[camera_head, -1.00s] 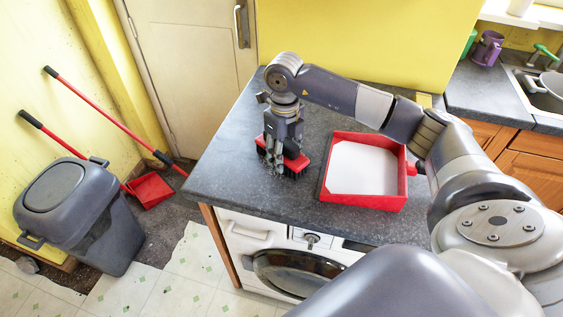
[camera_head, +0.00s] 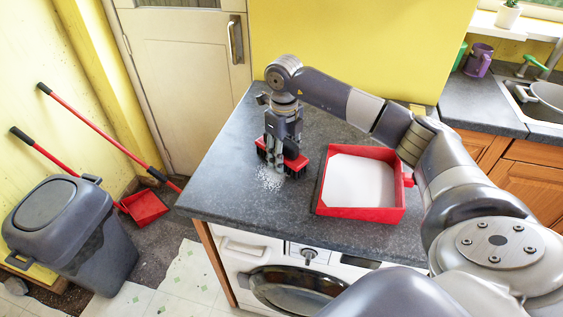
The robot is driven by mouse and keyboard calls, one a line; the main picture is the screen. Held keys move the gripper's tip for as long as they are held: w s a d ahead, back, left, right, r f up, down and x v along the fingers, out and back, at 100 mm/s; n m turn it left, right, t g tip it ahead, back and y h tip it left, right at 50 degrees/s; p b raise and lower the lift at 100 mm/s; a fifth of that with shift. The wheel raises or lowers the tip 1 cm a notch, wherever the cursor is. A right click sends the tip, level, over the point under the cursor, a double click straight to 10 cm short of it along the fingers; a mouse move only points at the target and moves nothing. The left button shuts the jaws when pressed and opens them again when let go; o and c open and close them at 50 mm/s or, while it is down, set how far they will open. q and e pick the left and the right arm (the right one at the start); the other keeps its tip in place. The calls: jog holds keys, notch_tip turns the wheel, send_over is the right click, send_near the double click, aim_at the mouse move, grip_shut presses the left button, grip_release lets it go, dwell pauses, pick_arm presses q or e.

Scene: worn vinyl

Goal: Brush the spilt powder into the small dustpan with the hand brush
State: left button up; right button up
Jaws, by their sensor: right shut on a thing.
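A hand brush (camera_head: 292,163) with a red block and dark bristles stands on the grey worktop. My right gripper (camera_head: 281,168) points down and is shut on the brush, hiding its middle. A small patch of white spilt powder (camera_head: 270,179) lies on the worktop just in front of the brush. The small dustpan (camera_head: 361,212) is a shallow red tray with a red stub at its right side, a little right of the brush and apart from it. Its inside is white and flat; I cannot tell whether this is powder or a lining. My left gripper is not in view.
The worktop's left and front edges are close to the powder, above a washing machine (camera_head: 290,287). A grey bin (camera_head: 70,235) and a red long-handled floor dustpan (camera_head: 146,207) stand at left. A purple mug (camera_head: 478,60) and sink (camera_head: 540,98) are at back right.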

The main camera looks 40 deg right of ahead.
jog(key=shift+w+d, duration=0.2)
jog(key=shift+d, duration=0.1)
jog(key=shift+w+d, duration=0.1)
jog(key=shift+w+d+b, duration=0.5)
jog(key=shift+w+d, duration=1)
jog(key=shift+d, duration=0.25)
jog(key=shift+s+a+p, duration=0.55)
jog(key=shift+s+a, duration=0.3)
jog(key=shift+a, duration=0.1)
jog(key=shift+s+a, duration=0.75)
jog(key=shift+a, duration=0.2)
jog(key=shift+p, duration=0.3)
